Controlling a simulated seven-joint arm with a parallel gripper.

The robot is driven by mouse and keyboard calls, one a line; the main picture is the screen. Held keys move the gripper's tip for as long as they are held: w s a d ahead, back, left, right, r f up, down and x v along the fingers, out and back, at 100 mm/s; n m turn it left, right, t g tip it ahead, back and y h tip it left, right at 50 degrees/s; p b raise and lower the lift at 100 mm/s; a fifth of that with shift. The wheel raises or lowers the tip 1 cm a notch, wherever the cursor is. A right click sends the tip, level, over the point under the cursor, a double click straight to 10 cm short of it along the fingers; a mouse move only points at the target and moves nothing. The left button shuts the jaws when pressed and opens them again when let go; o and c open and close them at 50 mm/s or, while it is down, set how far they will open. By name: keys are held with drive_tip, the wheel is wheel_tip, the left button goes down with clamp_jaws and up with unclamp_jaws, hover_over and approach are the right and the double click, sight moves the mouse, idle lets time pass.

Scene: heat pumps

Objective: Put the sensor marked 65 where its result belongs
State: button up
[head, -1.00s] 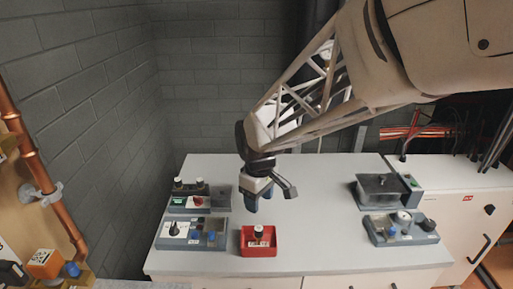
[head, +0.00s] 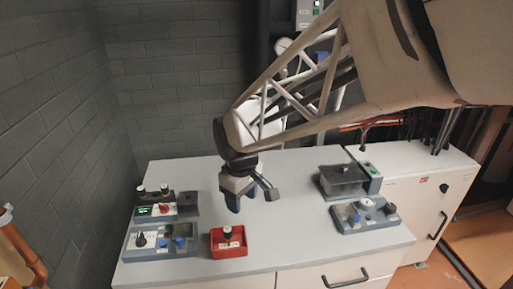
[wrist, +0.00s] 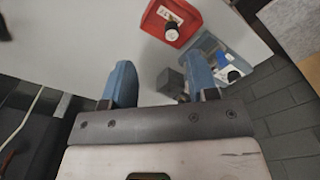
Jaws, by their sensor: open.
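My gripper (head: 246,205) is open and empty, above the table and a little behind and right of the tray. In the wrist view its blue fingertips (wrist: 161,75) are spread, with nothing held between them.
Left of the tray is a blue-grey unit (head: 135,254) with a black knob and blue parts. Behind it is a unit with a green display (head: 145,211). A gauge unit (head: 385,224) and a dark covered box (head: 343,180) stand right. The middle table (head: 285,225) is clear.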

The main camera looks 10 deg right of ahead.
drive_tip(key=s+d+r+m+t, duration=0.1)
drive_tip(key=s+d+r+m, duration=0.1)
drive_tip(key=s+d+m, duration=0.2)
drive_tip(key=s+d+r+m+t, duration=0.1)
drive_tip(key=s+d+r+m, duration=0.2)
drive_tip(key=s+d, duration=0.6)
drive_tip(key=shift+s+m, duration=0.9)
drive_tip(key=shift+s, duration=1.15)
drive_tip(key=shift+d+r, duration=0.1)
